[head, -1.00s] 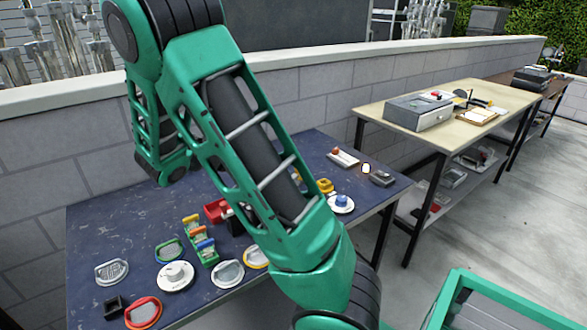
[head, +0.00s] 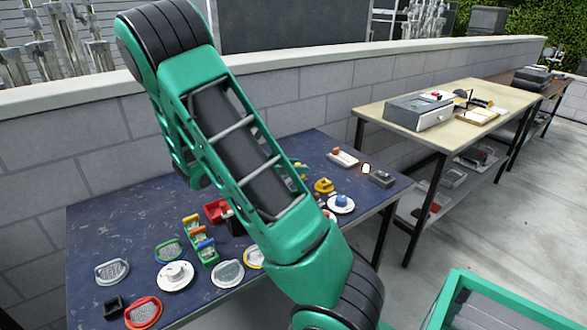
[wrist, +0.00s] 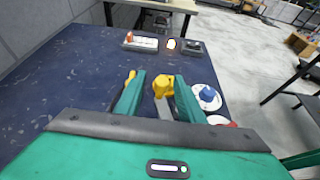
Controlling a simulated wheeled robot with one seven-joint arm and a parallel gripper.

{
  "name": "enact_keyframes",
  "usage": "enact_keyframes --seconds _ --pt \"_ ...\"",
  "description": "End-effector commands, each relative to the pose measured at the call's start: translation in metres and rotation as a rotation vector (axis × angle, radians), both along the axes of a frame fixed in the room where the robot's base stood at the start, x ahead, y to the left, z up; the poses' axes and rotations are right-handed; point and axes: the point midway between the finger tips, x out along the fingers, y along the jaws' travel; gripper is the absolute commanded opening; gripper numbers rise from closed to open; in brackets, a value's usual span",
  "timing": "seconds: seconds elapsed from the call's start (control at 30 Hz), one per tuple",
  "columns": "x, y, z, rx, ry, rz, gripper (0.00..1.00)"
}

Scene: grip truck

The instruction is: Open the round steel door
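Several small round, door-like plates lie on the dark blue table (head: 85,225) in the head view. A plain grey one (head: 112,271) is at the far left, and a pale grey-white one (head: 227,273) is near the front edge. I cannot tell for sure which is the round steel door. In the wrist view my gripper (wrist: 159,79) is open and empty above the table. Its fingers point toward the table's far end, with a yellow object (wrist: 163,87) visible between them. No round grey plate shows in the wrist view.
A white disc with a knob (head: 175,275) and a blue-topped white disc (head: 341,202) are also there. A wall (head: 300,105) runs behind. A beige table (head: 370,108) stands beyond.

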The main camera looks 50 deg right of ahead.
Motion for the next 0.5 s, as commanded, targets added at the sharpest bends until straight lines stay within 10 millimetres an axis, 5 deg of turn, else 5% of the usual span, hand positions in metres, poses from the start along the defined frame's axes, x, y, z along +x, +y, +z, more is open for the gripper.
enact_keyframes --seconds 0.37,0.5 --pt "-0.0016 -0.0052 -0.0025 0.001 0.0 0.0 0.35" --pt "-0.0015 -0.0052 -0.0024 0.001 0.0 0.0 0.04"
